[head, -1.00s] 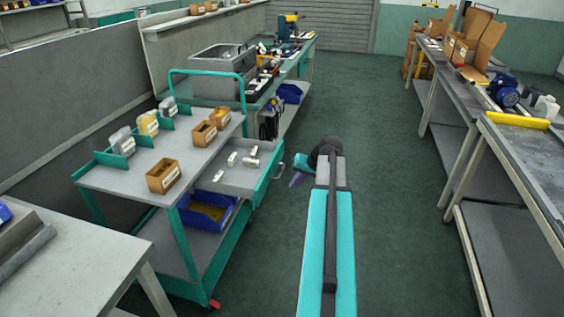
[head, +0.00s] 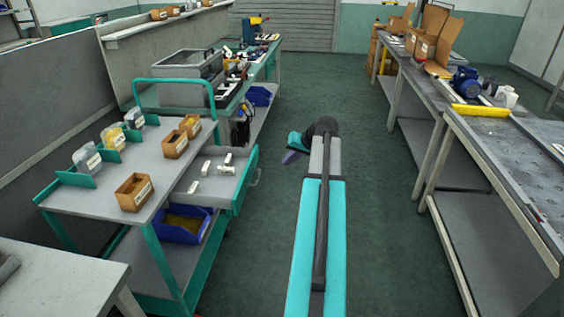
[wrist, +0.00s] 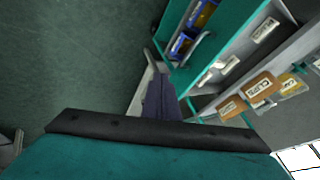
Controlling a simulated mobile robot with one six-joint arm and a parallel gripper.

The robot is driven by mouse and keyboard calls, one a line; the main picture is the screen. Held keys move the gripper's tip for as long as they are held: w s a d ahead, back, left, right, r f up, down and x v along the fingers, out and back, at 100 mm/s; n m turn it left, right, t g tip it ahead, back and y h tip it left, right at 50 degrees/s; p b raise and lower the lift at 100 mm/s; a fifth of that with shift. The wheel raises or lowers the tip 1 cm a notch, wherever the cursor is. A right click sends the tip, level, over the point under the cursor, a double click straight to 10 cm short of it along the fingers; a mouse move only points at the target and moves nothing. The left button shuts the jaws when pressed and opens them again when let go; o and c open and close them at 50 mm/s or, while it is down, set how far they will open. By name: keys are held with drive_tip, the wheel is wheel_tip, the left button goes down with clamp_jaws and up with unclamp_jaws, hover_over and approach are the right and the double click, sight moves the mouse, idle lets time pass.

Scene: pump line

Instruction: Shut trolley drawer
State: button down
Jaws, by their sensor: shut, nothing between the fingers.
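The trolley (head: 110,169) stands at left, a grey-topped cart with a teal frame. Its drawer (head: 217,189) sticks out on the right side, open, with several small white parts inside. The drawer's teal front (head: 246,178) has a handle facing the aisle. My gripper (head: 289,157) is shut and empty in the aisle, to the right of the drawer front and apart from it in the head view. In the wrist view, my gripper (wrist: 161,88) is in front, with the drawer (wrist: 222,68) beyond it at upper right.
Brown boxes (head: 134,192) and clear bins stand on the trolley top. A blue bin (head: 182,226) sits on its lower shelf. A workbench (head: 485,165) runs along the right, and a grey table (head: 60,283) is at near left. The aisle floor between is clear.

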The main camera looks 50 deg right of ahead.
drive_tip(key=w+a+f+p, duration=0.1)
drive_tip(key=w+a+f, duration=0.1)
drive_tip(key=w+f, duration=0.5)
drive_tip(key=shift+w, duration=1.05)
drive_tip(key=shift+f, duration=0.1)
drive_tip(key=shift+w, duration=0.1)
